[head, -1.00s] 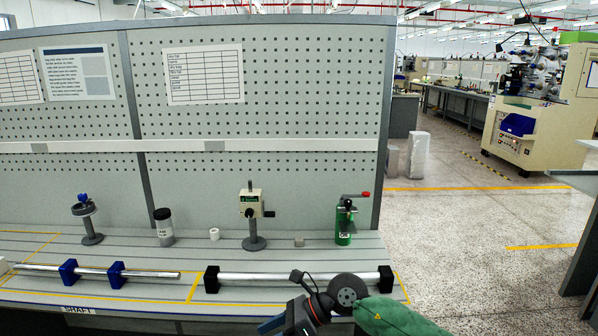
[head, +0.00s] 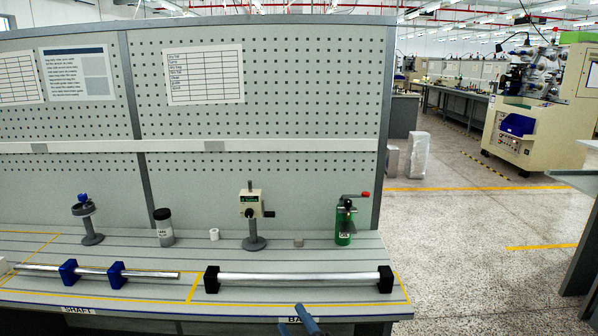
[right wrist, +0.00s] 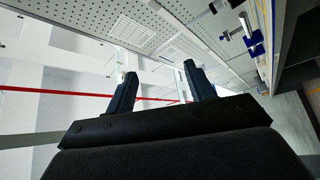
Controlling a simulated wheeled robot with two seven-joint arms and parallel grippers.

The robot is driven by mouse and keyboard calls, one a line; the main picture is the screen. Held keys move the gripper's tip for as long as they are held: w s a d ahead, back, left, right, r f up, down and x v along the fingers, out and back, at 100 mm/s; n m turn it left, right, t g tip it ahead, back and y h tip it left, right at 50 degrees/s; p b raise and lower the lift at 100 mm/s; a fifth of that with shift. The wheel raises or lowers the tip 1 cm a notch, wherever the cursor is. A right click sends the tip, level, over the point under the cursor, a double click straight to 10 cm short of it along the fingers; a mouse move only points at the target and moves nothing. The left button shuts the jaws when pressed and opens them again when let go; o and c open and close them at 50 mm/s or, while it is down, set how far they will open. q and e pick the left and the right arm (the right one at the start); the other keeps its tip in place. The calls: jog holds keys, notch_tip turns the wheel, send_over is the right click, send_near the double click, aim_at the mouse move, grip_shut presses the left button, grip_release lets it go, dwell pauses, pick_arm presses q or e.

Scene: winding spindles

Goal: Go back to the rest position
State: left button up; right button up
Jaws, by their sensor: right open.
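My right gripper (head: 299,322) shows at the bottom of the head view, in front of the bench's front edge and below the right-hand bar. Only its fingertips show there. In the right wrist view the gripper (right wrist: 157,88) has its two dark fingers apart with nothing between them. My left gripper is not in view.
The bench (head: 140,300) holds a bar on black end blocks (head: 300,282), a shaft on blue blocks (head: 145,273), a green device (head: 344,222), a cream device on a stand (head: 251,205) and a dark-lidded jar (head: 164,227). Open floor (head: 450,260) lies to the right.

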jog(key=s+d+f+m+g+h, duration=0.3)
jog(key=s+f+m, duration=0.2)
jog(key=f, duration=0.3)
jog(key=s+d+f+m+g+h, duration=0.2)
jog(key=s+d+f+m+g, duration=0.15)
jog(key=s+f, duration=0.4)
jog(key=s+d+f+m+g+h, duration=0.25)
jog(key=s+f+m+g, duration=0.2)
jog(key=f, duration=0.55)
jog(key=s+f+m+g, duration=0.2)
jog(key=s+f+g, duration=0.2)
jog(key=s, duration=0.7)
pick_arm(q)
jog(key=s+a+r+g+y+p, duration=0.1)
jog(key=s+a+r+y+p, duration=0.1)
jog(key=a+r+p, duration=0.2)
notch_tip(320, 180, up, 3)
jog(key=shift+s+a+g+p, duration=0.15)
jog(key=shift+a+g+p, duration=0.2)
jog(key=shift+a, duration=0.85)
pick_arm(e)
jog(key=s+d+r+g+h, duration=0.1)
jog(key=d+r+h, duration=0.1)
jog(key=d+r, duration=0.4)
jog(key=shift+s+r+m, duration=0.25)
jog(key=shift+r+m, duration=0.05)
jog(key=shift+m, duration=0.1)
